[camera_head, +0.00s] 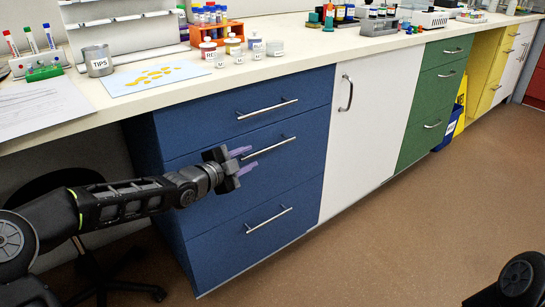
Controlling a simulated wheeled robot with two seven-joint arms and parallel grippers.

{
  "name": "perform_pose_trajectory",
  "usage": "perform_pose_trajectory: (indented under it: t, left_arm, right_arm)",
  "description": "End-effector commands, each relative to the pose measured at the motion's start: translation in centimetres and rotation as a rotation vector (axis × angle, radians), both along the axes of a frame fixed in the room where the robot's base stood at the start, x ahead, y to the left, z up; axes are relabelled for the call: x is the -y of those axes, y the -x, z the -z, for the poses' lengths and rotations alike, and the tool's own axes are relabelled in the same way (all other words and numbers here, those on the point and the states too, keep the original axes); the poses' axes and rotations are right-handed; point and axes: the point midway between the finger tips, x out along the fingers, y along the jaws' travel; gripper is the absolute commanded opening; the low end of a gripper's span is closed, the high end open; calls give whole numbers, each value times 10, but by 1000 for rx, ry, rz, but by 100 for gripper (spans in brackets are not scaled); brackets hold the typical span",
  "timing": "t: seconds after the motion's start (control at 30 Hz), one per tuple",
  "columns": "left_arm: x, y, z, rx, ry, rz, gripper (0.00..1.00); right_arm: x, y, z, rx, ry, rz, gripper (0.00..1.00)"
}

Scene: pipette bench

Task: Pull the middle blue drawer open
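The blue cabinet has three stacked drawers with silver bar handles. The middle blue drawer (290,175) looks shut, its front in line with the others. Its handle (277,144) runs along the drawer's upper part. My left gripper (254,157) is in front of this drawer, at the left end of the handle. Its two purple fingers are apart, one above and one below the handle's line as seen from here. I cannot tell whether they touch the bar or how far they are from it. My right gripper is not in view.
The top drawer (220,115) and bottom drawer (225,250) also look shut. A white cabinet door (375,120) and green drawers (430,100) stand to the right. The benchtop holds a tips cup (98,62), jars and racks. The brown floor (400,240) in front is clear.

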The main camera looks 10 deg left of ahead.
Motion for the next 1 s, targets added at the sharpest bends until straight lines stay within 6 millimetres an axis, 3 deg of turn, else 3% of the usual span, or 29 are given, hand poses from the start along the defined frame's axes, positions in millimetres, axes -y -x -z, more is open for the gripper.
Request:
perform_pose_trajectory:
  t: [0.43,0.8,1.0]
  left_arm:
    - [5,-8,4,-2,6,2,32]
    - [24,-56,17,-2,9,2,32]
    - [28,-70,18,-3,5,1,32]
  right_arm:
    - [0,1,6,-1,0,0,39]
    - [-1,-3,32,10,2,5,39]
    - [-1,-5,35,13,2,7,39]
